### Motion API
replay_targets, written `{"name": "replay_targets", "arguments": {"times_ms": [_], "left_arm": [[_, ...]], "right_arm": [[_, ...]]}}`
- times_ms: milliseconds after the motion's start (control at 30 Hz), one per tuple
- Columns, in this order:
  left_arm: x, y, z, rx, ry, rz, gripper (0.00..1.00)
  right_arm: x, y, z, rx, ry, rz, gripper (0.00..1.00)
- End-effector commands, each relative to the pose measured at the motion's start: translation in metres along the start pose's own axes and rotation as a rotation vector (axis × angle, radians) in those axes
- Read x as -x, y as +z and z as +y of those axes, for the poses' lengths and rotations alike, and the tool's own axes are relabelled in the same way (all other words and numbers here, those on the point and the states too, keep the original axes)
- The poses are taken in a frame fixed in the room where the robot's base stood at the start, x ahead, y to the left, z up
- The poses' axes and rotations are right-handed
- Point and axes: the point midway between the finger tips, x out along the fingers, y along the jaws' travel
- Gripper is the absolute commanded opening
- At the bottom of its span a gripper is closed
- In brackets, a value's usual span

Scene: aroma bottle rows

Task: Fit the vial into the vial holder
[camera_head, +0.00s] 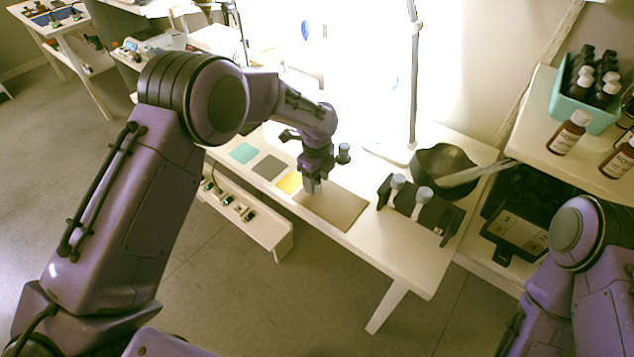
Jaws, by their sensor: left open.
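The black vial holder (408,208) stands on the white table to the right of the brown mat. Two pale grey-capped vials, a left one (398,181) and a right one (423,194), stand upright in it. My left gripper (313,186) points down over the brown mat's back left part, open, left of the holder and apart from it. A pale grey piece shows at its tips; I cannot tell whether it is a finger or a vial. A small grey-topped part (343,152) beside the wrist is unclear. My right arm is at the lower right; its gripper is out of view.
The brown mat (336,210) and the yellow, grey and teal squares lie on the white table (400,258). A dark bowl (436,161) with a pale rod stands behind the holder. A lamp pole (415,80) rises behind. A teal crate (566,100) of bottles sits on the right shelf.

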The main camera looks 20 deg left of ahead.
Motion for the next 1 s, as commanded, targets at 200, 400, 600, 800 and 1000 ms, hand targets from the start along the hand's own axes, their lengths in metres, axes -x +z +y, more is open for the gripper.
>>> {"name": "replay_targets", "arguments": {"times_ms": [200, 400, 600, 800, 1000], "left_arm": [[-0.001, 0.0, 0.0, 0.001, -0.001, 0.0, 0.5], [0.0, 0.0, 0.0, 0.001, -0.001, 0.0, 0.0], [0.0, 0.0, 0.0, 0.001, -0.001, 0.0, 0.0], [0.01, 0.0, -0.001, 0.002, -0.003, 0.001, 0.0], [0.056, -0.012, 0.016, 0.0, -0.005, -0.001, 0.0]], "right_arm": [[0.0, 0.0, 0.0, 0.0, 0.0, 0.0, 0.43], [0.0, 0.0, 0.0, 0.0, 0.0, 0.0, 0.43], [0.0, 0.0, 0.0, 0.0, 0.0, 0.0, 0.43], [-0.004, 0.002, 0.0, 0.0, 0.0, 0.0, 0.43], [-0.011, 0.004, -0.001, 0.0, 0.0, 0.0, 0.43]]}}
